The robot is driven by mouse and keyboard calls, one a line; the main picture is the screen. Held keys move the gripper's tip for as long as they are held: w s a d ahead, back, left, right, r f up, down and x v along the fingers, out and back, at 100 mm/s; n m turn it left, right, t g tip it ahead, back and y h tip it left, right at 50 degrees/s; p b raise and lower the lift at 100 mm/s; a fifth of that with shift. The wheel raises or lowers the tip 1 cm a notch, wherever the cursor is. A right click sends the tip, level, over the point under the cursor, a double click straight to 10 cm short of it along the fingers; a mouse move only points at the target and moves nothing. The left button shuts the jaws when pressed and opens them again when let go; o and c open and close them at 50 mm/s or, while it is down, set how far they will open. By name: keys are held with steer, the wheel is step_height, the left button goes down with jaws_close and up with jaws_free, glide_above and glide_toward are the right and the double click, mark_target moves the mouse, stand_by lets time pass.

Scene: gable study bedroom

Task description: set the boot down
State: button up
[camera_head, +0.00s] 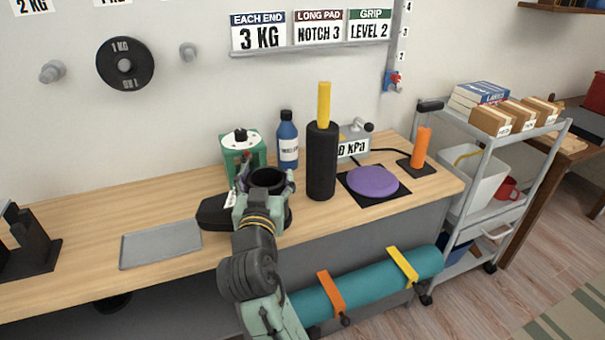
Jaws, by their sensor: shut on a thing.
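A black boot (215,212) is upright at the middle of the wooden bench, its toe pointing left and its round open top facing up. A small white tag hangs on its front. My gripper (266,180) is shut on the boot's shaft, with one finger on each side of the opening. My wrist and gripper hide much of the shaft and heel. I cannot tell whether the sole touches the bench. A flat grey tray (160,244) lies on the bench just left of the toe, and it is empty.
Behind the boot stand a green device (243,152) and a blue bottle (288,142). A black cylinder with a yellow top (321,160) stands close on the right, then a purple disc (373,181) on a black mat. A black stand (28,245) is far left. Bare bench (80,215) lies behind the tray.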

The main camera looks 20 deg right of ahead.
steer(key=w+d+f+p, duration=0.1)
steer(key=w+d+f, duration=0.1)
steer(key=d, duration=0.3)
steer(key=w+d+f+p, duration=0.2)
steer(key=w+d, duration=0.1)
steer(key=d, duration=0.2)
steer(key=shift+w+f, duration=0.25)
steer(key=shift+w, duration=0.1)
steer(key=o, duration=1.9)
steer(key=shift+f, duration=0.1)
steer(key=shift+o, duration=0.2)
